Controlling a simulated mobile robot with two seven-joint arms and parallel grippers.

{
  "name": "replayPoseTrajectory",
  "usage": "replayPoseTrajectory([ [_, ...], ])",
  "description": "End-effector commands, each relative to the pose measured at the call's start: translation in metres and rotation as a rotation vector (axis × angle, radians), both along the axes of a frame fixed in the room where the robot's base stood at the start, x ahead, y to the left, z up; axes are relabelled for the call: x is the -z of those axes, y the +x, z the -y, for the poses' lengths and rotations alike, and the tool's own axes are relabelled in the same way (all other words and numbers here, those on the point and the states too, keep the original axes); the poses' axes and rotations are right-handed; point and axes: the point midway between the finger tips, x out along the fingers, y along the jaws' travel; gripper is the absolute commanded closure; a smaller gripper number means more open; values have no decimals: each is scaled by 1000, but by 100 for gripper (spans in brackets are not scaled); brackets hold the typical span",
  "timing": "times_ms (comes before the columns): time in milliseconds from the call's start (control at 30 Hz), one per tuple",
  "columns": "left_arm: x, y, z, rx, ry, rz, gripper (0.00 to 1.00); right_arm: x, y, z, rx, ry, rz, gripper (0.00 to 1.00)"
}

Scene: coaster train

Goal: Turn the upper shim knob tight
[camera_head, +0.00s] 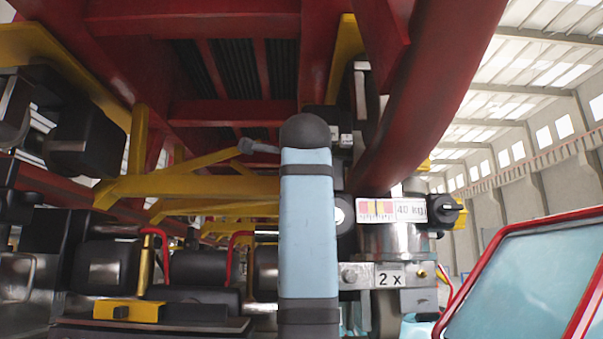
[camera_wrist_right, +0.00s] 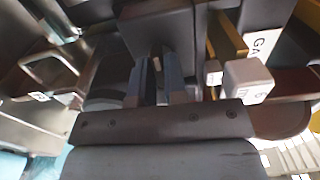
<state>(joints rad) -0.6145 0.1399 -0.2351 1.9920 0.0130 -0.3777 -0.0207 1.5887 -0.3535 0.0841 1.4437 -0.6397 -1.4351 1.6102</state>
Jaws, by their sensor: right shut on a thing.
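In the right wrist view, the two fingers of my right gripper (camera_wrist_right: 158,80) are close together at a dark block-like part (camera_wrist_right: 165,30). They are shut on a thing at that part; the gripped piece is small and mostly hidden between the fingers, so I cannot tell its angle. In the head view, a black knob (camera_head: 452,209) sits at the right end of a unit with a "40 kg" label (camera_head: 411,210). I cannot tell whether it is the upper shim knob. The right gripper's tips cannot be made out in the head view, and my left gripper is not in view.
A light blue, black-capped upright part blocks the middle of the head view. A "2 x" plate (camera_head: 390,277) sits below the labelled unit. A thick red tube (camera_head: 430,95) slants above it. A red-framed panel (camera_head: 530,285) stands at lower right. A white block (camera_wrist_right: 247,81) sits right of my fingers.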

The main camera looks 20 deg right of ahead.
Motion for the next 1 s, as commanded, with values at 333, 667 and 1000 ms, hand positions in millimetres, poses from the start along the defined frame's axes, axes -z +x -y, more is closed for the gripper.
replayPoseTrajectory([
  [333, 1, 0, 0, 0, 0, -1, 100, 1, 0, 0, 0, 0, -3, 62],
  [667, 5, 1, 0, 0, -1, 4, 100, 2, -17, -6, -2, -1, 1, 62],
  [1000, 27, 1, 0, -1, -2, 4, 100, 3, -90, -25, 0, -2, 2, 62],
])
